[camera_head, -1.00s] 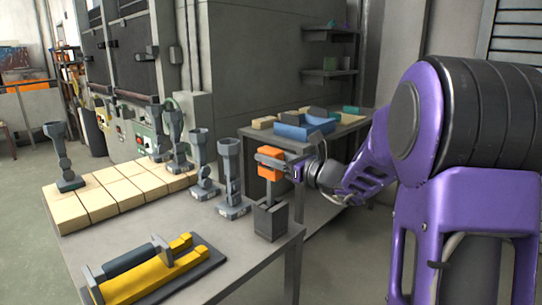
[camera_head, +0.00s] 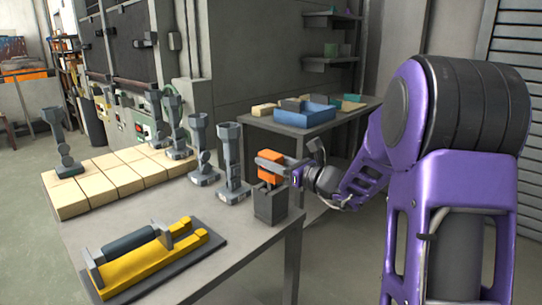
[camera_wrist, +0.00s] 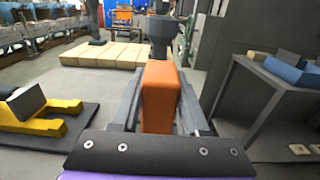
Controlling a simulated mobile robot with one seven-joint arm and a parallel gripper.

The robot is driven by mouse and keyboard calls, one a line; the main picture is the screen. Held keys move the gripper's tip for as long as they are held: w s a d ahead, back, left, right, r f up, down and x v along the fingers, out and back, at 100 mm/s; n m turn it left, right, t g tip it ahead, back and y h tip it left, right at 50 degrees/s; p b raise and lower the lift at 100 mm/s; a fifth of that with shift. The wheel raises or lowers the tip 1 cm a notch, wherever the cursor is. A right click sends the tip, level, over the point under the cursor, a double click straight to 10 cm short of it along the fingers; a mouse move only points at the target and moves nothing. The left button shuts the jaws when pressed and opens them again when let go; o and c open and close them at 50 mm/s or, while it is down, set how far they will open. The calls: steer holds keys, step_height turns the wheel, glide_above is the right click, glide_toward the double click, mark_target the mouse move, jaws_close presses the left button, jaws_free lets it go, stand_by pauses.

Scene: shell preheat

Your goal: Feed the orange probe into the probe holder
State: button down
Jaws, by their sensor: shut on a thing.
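The orange probe (camera_head: 270,168) has an orange block-shaped handle, held upright in my gripper (camera_head: 268,160). The probe holder (camera_head: 271,205) is a dark grey box at the table's right front corner. The probe's handle is just above the holder, and only a short bit of grey shaft shows between them; the lower shaft appears to be inside the holder. In the wrist view the orange handle (camera_wrist: 160,97) lies between the two grey fingers, which are shut on it. The holder is hidden in the wrist view.
Several grey stands are close behind and left of the holder, the nearest a tall one (camera_head: 231,160). A yellow fixture (camera_head: 150,265) lies at the front left. Cream blocks (camera_head: 110,180) cover the table's far left. A blue tray (camera_head: 305,116) is on a back table.

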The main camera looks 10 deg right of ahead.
steer(key=shift+f, duration=0.2)
steer(key=shift+c, duration=1.6)
jaws_free()
steer(key=shift+s, duration=0.1)
steer(key=p+v, duration=0.1)
steer(key=v, duration=1.6)
steer(key=shift+d, duration=0.1)
